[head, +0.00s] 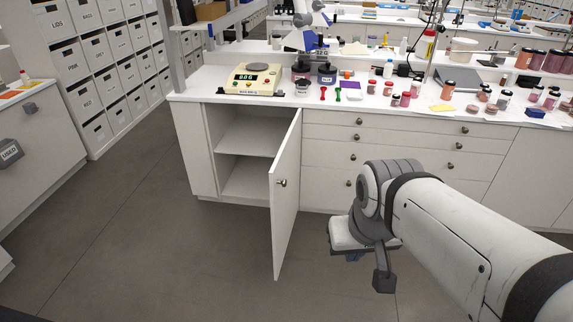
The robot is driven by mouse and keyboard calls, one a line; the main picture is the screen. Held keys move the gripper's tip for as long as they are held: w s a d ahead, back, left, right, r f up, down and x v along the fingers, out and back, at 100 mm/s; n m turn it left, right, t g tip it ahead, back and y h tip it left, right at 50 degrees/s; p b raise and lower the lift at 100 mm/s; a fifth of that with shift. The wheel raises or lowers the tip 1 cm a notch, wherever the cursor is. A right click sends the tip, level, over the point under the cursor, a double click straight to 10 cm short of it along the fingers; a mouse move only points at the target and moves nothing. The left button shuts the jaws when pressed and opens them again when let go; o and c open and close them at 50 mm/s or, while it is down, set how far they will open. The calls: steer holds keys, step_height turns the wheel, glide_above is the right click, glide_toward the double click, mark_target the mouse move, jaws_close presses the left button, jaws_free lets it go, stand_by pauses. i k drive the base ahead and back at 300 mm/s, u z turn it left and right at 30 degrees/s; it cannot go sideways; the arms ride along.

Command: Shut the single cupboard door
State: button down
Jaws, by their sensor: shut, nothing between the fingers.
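The single cupboard door (286,215) is white and stands wide open, swung out into the room from its hinges on the right of the opening. A small metal knob (281,183) shows on its face. The open cupboard (247,135) is to the left of the door, with a shelf (246,144) inside and nothing seen in it. My gripper (352,256) is to the right of the door, apart from it, low in front of the drawers. It is shut and empty; its fingers are small and partly hidden by my wrist.
The white counter (215,85) above holds a balance (253,78), several jars and small tools. Closed drawers (400,140) are to the right of the cupboard. A box rack (100,60) stands at the left. The grey floor (170,250) left of the door is clear.

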mark_target(284, 174)
steer(key=i, duration=0.5)
steer(key=z, duration=0.3)
steer(key=k, duration=1.2)
steer(key=u, duration=0.25)
steer(key=i, duration=1.6)
steer(key=z, duration=0.3)
